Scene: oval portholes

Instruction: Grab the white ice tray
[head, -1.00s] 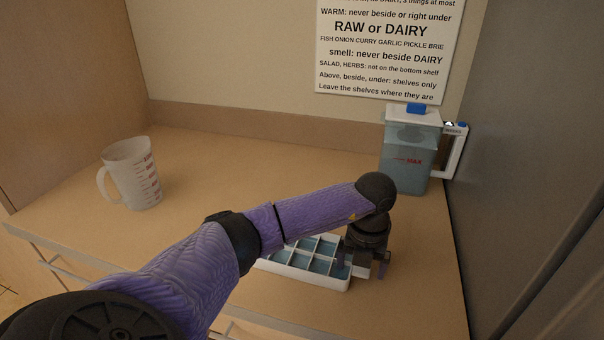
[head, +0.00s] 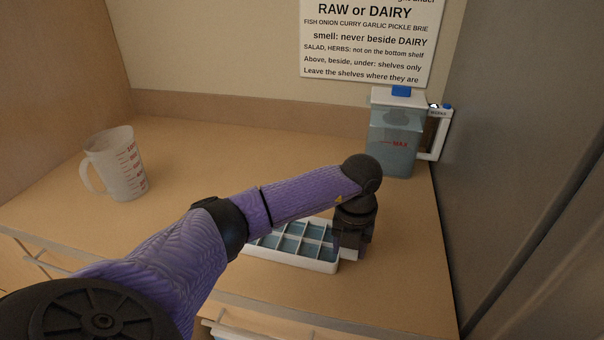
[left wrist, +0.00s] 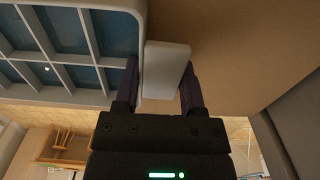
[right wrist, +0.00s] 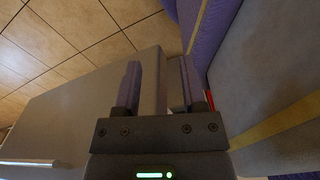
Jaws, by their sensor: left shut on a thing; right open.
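The white ice tray (head: 300,262) has blue-filled compartments and lies on the wooden counter, partly hidden behind my left forearm. My left gripper (head: 352,250) is at its right end. In the left wrist view, the left gripper (left wrist: 163,80) is shut on the white tab (left wrist: 165,68) at the end of the tray (left wrist: 105,97), one finger on each side of it. My right gripper (right wrist: 160,80) is open in the right wrist view, with nothing seen held between its fingers; it does not show in the head view.
A measuring cup (head: 122,165) stands at the left of the counter (head: 220,140). A lidded water pitcher (head: 396,140) stands at the back right, near a grey panel (head: 520,150). A sign (head: 365,45) hangs on the back wall. Counter between cup and pitcher is clear.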

